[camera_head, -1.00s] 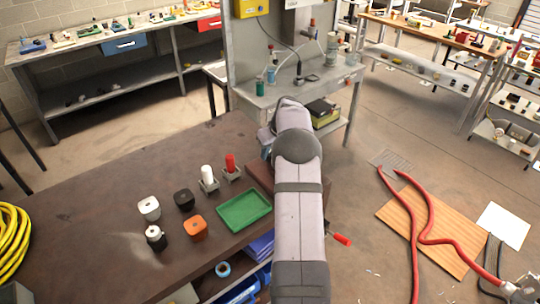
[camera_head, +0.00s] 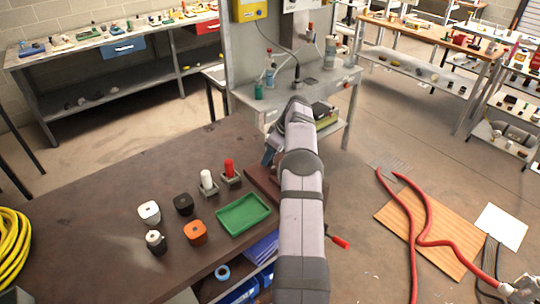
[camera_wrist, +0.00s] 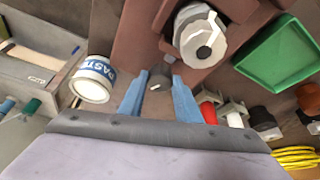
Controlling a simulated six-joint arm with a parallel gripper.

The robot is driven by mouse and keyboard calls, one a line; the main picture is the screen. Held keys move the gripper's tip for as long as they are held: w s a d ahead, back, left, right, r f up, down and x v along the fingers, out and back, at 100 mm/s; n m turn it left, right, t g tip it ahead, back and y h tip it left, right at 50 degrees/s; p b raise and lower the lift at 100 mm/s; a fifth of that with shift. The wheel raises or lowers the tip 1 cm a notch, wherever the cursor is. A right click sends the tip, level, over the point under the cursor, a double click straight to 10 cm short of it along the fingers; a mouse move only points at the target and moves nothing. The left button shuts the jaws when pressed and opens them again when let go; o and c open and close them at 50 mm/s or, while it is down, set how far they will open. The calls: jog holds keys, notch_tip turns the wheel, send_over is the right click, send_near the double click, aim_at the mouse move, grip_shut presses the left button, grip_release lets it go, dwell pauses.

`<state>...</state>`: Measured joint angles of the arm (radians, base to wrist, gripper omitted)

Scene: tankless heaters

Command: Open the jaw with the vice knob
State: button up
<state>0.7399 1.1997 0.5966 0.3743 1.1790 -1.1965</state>
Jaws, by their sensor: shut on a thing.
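A brown-red vice (camera_wrist: 135,38) shows in the wrist view, and part of it shows in the head view (camera_head: 258,178) at the table's right edge, mostly behind my arm. A silver round fitting with a hexagonal end (camera_wrist: 204,40) sits at the vice. A small dark grey vice knob (camera_wrist: 158,83) is between the blue fingers of my gripper (camera_wrist: 159,88), which are shut on it. In the head view the blue finger part of my gripper (camera_head: 270,155) shows beside the vice; its fingertips and the knob are hidden there.
A green tray (camera_head: 244,230), a white cylinder (camera_head: 206,179) and a red cylinder (camera_head: 229,168) in holders, and several small caps stand left of the arm. A paste can (camera_wrist: 94,80) is near my gripper. A red handle (camera_head: 340,243) sticks out right of the arm.

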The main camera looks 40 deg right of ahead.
jog(key=o, duration=1.1)
jog(key=shift+c, duration=0.2)
jog(key=shift+r, duration=0.1)
jog(key=a+b+v, duration=0.1)
jog(key=b+v, duration=0.1)
jog(key=v, duration=0.5)
jog(key=shift+d+b, duration=0.3)
jog(key=shift+d, duration=0.15)
jog(key=shift+r, duration=0.1)
